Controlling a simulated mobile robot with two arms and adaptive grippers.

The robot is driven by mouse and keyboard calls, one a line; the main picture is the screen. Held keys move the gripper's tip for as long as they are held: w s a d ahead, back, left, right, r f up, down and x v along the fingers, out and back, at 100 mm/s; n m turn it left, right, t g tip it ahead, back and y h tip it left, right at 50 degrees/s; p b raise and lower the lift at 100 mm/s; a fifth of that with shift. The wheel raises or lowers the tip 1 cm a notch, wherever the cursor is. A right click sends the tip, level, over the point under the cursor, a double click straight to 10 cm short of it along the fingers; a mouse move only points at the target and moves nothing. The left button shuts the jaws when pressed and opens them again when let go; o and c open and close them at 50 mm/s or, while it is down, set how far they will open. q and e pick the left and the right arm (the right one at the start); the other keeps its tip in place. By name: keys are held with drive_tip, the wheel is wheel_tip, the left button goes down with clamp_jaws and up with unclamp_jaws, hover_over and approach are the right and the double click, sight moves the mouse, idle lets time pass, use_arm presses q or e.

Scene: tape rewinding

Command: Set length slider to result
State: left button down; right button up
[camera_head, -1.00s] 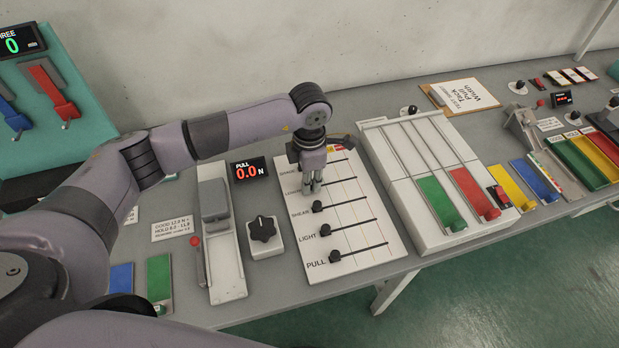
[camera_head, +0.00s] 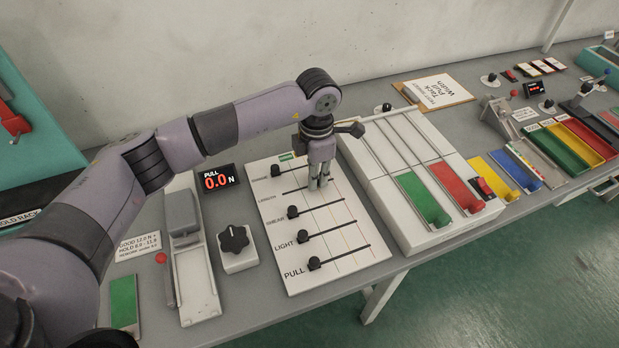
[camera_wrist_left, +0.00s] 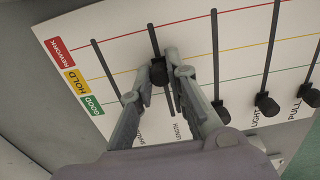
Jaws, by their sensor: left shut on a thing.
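The white slider panel (camera_head: 335,273) lies on the bench with several black sliders, red, yellow and green lines across it. My left gripper (camera_head: 319,184) points down over the length slider's slot. In the wrist view the left gripper (camera_wrist_left: 156,74) is shut on the black length knob (camera_wrist_left: 157,72), one finger on each side. The knob sits near the yellow line, part way along its slot. The shear knob (camera_head: 293,212), light knob (camera_head: 302,237) and pull knob (camera_head: 314,264) stand at their slots' label ends. The fingers hide the length knob in the head view.
A pull display (camera_head: 217,181) reads 0.0 N, beside a black rotary knob (camera_head: 233,240). A white ramp unit with green (camera_head: 415,195) and red strips stands close right of the panel. The front bench edge runs below.

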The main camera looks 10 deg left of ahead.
use_arm(q)
drive_tip(key=c, duration=1.8)
unclamp_jaws()
drive_tip(key=shift+w+d, duration=0.1)
drive_tip(key=shift+d, duration=0.1)
drive_tip(key=shift+c, duration=0.2)
drive_tip(key=o, duration=0.3)
drive_tip(key=shift+a, duration=0.1)
use_arm(e)
drive_tip(key=shift+s+a, duration=0.15)
drive_tip(key=shift+a, duration=0.6)
use_arm(q)
drive_tip(key=shift+r, duration=0.25)
wheel_tip(320, 180, up, 12)
drive_tip(key=shift+f, duration=0.2)
use_arm(e)
drive_tip(key=shift+d, duration=0.3)
